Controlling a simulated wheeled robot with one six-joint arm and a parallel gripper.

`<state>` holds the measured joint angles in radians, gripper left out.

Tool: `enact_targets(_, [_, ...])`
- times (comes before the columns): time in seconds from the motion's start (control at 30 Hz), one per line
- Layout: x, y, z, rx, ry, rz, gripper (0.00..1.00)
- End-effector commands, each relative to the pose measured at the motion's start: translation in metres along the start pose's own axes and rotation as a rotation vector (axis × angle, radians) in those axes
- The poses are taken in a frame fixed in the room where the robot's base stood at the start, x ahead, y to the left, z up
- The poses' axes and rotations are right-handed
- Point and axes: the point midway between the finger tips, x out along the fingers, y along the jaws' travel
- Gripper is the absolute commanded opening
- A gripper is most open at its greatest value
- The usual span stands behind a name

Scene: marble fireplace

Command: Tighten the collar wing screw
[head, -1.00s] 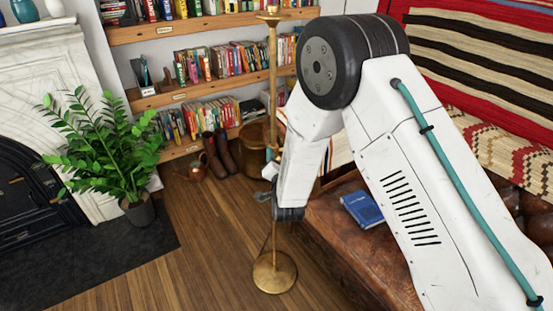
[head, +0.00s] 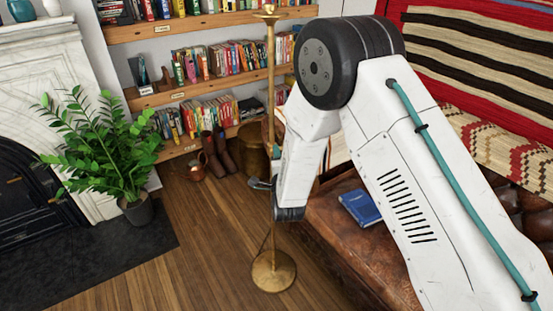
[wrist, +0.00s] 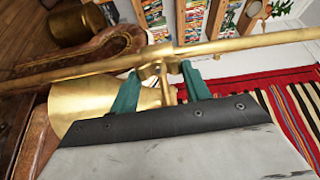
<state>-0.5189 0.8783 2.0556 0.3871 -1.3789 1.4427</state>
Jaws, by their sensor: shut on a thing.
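A slim brass stand (head: 272,215) rises from a round brass base (head: 273,271) on the floor. In the wrist view its pole (wrist: 245,43) crosses the picture, with a brass collar (wrist: 158,54) at the middle. My gripper (wrist: 161,76) has its two teal fingers either side of the small brass wing screw (wrist: 166,86) below the collar, and is shut on it. Part of the screw is hidden between the fingers. In the head view my forearm hides most of the gripper; only a small grey part shows beside the pole.
A brass bell-shaped piece (wrist: 82,102) lies close beside the left finger. A brown leather seat (head: 335,235) with a blue book (head: 360,207) stands right of the stand. A potted plant (head: 112,150) and bookshelves (head: 205,90) are behind. The wood floor left of the stand is clear.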

Motion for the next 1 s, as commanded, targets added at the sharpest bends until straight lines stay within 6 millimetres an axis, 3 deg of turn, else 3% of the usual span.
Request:
enact_targets(0.67, [-0.0011,0.0024,-0.0002,0.066,0.0,0.005,0.24])
enact_targets(0.7, [-0.0011,0.0024,-0.0002,0.066,0.0,0.005,0.5])
enact_targets(0.77, [-0.001,0.0024,-0.0002,0.065,0.0,0.005,0.67])
enact_targets(1.0, [-0.0005,0.0014,-0.0001,0.065,0.0,0.002,0.69])
